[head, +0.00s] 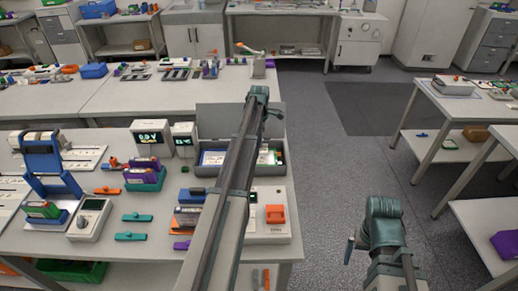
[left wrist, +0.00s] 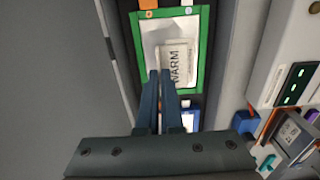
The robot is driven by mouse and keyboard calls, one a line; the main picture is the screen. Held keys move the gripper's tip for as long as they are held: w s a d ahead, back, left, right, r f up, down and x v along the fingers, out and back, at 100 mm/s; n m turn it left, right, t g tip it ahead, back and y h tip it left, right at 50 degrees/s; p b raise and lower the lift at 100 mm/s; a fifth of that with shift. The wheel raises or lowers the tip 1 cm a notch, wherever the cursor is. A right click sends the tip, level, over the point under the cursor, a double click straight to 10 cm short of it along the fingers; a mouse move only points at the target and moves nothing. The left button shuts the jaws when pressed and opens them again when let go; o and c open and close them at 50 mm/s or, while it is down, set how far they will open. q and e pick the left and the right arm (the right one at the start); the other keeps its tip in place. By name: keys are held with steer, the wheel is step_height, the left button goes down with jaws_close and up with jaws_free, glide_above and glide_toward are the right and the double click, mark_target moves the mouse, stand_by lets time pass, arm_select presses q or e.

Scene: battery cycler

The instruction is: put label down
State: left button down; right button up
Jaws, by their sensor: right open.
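A white label (left wrist: 176,62) printed "WARM" shows in the left wrist view, over a pale pouch in a green-framed panel (left wrist: 203,40). The panel is inside a grey open case (head: 270,168), which stands on the bench in the head view. My left gripper (left wrist: 161,74) is over the panel, its fingertips at the label's lower left edge with a narrow gap between the fingers. I cannot tell whether they grip the label. In the head view the left gripper (head: 268,105) is above the case, and the arm hides part of it. My right gripper (head: 368,240) is open over the floor.
A grey-white device with an orange part (head: 275,214) stands in front of the case. Two displays (head: 152,138) and a purple-and-green holder (head: 145,175) stand to the left. Teal clips (head: 137,217) lie on the bench.

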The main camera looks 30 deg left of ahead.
arm_select(q)
steer(key=shift+s+f+b, duration=0.1)
steer(key=shift+f+b, duration=1.15)
steer(key=shift+f, duration=0.45)
steer(key=shift+f, duration=0.1)
steer(key=shift+f, duration=0.15)
steer(key=c, duration=1.1)
jaws_free()
step_height(320, 180, up, 12)
steer(key=p, duration=1.2)
steer(key=shift+r, duration=0.25)
